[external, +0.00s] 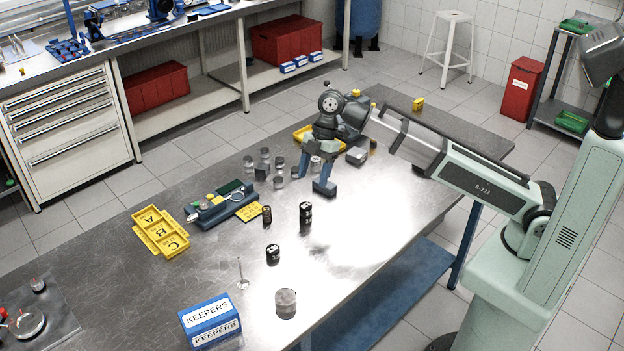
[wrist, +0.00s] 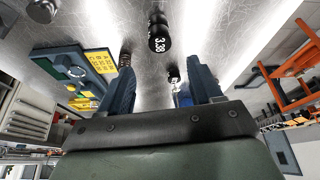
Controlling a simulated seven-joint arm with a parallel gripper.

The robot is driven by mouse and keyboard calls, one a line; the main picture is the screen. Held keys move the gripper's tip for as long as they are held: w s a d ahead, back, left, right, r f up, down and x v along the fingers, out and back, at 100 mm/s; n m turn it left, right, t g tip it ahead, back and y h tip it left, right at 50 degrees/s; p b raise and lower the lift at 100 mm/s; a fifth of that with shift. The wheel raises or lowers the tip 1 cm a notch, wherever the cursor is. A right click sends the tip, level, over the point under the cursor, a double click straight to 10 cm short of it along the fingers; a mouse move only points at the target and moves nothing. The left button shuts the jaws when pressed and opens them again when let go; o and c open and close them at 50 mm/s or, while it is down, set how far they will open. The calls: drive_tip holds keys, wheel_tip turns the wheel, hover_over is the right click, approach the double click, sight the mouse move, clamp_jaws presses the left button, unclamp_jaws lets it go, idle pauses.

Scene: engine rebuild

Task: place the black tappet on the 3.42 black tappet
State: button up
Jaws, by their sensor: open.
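My gripper (external: 315,176) is open and empty above the table, its two blue fingers apart. In the external view, a tall black tappet shape (external: 306,213) stands in front of it; it looks like one piece on another. In the wrist view it (wrist: 157,38) shows a white 3.38 label, upright on the table and apart from my fingers (wrist: 158,92). A second, shorter black tappet (external: 273,253) stands nearer the external camera; it is small in the wrist view (wrist: 172,75), its label unreadable. I cannot read 3.42 on any piece.
A dark coil spring (external: 267,214) stands left of the tall tappet. A blue fixture (external: 224,206), a yellow lettered tray (external: 161,232), a KEEPERS box (external: 209,321) and a grey cylinder (external: 286,303) are on the table. Several metal parts (external: 265,160) stand behind.

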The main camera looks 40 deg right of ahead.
drive_tip(key=shift+v, duration=1.7)
